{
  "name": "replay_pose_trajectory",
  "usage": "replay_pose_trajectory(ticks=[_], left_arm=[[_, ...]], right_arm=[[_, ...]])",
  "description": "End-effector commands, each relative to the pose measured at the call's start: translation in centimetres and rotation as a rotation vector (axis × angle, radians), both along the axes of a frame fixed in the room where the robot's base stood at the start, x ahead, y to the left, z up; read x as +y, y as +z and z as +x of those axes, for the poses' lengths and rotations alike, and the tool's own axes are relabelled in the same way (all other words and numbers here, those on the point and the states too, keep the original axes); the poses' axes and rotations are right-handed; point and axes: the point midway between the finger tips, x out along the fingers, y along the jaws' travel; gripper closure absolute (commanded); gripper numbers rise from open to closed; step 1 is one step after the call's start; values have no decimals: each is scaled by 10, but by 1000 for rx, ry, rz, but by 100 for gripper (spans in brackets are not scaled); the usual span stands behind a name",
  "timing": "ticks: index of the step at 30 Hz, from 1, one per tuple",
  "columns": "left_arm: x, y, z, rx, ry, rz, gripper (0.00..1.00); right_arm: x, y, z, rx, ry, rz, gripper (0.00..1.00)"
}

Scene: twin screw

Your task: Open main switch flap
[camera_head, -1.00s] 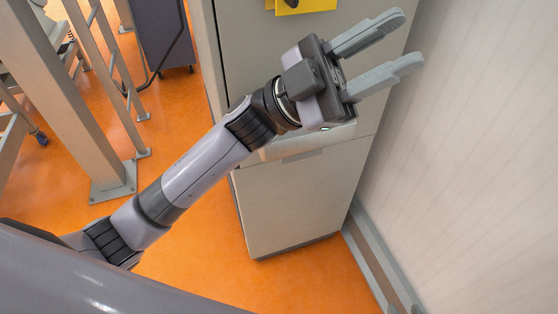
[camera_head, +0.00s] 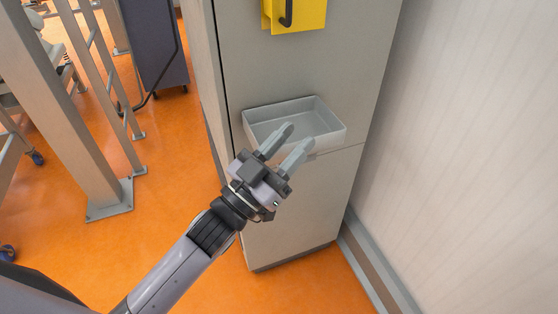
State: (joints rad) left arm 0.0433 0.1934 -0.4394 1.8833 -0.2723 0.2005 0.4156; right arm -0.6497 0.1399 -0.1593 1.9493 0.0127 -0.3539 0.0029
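A yellow flap or plate (camera_head: 308,14) with a dark handle (camera_head: 287,13) sits on the front of a grey cabinet (camera_head: 345,75), cut off by the top edge of the head view. I take it to be the main switch flap. My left gripper (camera_head: 292,142) is open and empty, with its two fingers apart. It is well below the yellow part, in front of the grey tray, and its fingers hide part of that tray. My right gripper does not show.
A shallow grey tray (camera_head: 323,117) sticks out of the cabinet front. A pale wall (camera_head: 470,150) stands close on the right. Grey posts (camera_head: 75,120) and a dark panel (camera_head: 152,45) stand at the left. The orange floor (camera_head: 150,215) between is clear.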

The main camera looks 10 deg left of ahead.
Motion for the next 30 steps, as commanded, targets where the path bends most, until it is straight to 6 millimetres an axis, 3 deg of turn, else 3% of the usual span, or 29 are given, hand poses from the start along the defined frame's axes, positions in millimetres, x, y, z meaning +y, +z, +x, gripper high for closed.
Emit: replay_pose_trajectory(ticks=[9,26,30], left_arm=[[13,-29,-1,94,57,16,62],[14,-32,-2,104,62,19,62],[25,-61,-7,191,105,34,62]], right_arm=[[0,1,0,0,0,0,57],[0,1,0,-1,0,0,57],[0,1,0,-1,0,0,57]])
